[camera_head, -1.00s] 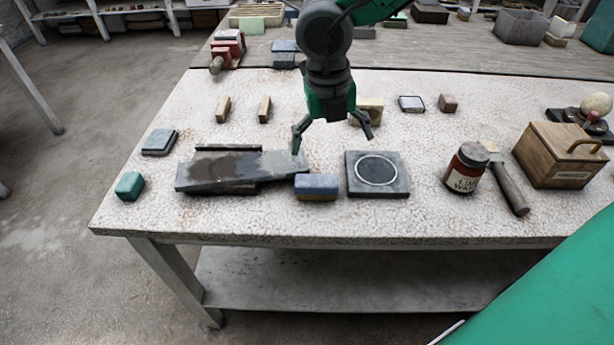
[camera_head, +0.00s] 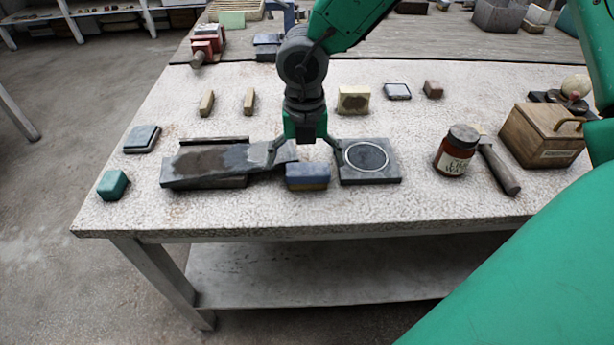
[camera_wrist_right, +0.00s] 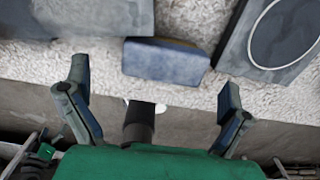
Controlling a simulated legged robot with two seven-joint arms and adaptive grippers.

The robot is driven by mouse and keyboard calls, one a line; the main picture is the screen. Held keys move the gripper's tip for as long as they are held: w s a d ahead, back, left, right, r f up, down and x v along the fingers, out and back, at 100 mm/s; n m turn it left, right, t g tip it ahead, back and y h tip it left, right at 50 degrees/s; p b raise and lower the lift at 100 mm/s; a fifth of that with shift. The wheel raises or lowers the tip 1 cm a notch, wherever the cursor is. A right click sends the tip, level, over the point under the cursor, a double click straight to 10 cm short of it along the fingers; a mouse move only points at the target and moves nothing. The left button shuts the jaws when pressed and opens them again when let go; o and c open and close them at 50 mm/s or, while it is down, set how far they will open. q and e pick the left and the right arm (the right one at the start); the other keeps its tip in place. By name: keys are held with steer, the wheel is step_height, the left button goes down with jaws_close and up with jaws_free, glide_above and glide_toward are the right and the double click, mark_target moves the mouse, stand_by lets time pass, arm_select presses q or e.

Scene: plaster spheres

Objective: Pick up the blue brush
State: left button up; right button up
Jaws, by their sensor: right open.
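The blue brush (camera_head: 307,171), a small block with a blue top and a tan lower part, lies near the front of the table between a dark slab and a square plate. In the right wrist view the brush (camera_wrist_right: 165,61) lies beyond the fingertips, roughly between their lines. My right gripper (camera_head: 305,152) is open and empty, just behind and above the brush in the head view. Its spread fingers also show in the right wrist view (camera_wrist_right: 153,88), apart from the brush. My left gripper is not in view.
The long dark slab (camera_head: 205,167) is close on the left, and the square plate with a white ring (camera_head: 369,175) is close on the right. The table front is clear.

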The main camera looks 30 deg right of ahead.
mark_target(309, 168)
step_height(309, 168, down, 3)
steer(key=shift+a+r, duration=0.1)
steer(key=shift+r, duration=0.1)
steer(key=shift+f, duration=0.2)
steer(key=shift+d, duration=0.65)
steer(key=c, duration=0.3)
steer(key=shift+d+f, duration=0.1)
steer(key=c, duration=0.7)
steer(key=shift+a, duration=0.25)
steer(key=c, duration=0.3)
steer(key=shift+a, duration=0.3)
steer(key=shift+r, duration=0.5)
steer(key=r, duration=0.2)
steer(key=r+p, duration=0.1)
steer(key=r, duration=0.2)
steer(key=d+r, duration=0.1)
steer(key=r, duration=0.2)
steer(key=shift+r, duration=0.25)
steer(key=shift+a+r, duration=0.15)
steer(key=shift+r, duration=0.1)
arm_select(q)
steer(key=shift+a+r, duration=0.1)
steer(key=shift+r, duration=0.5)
arm_select(e)
steer(key=shift+a+r, duration=0.1)
steer(key=shift+a, duration=0.2)
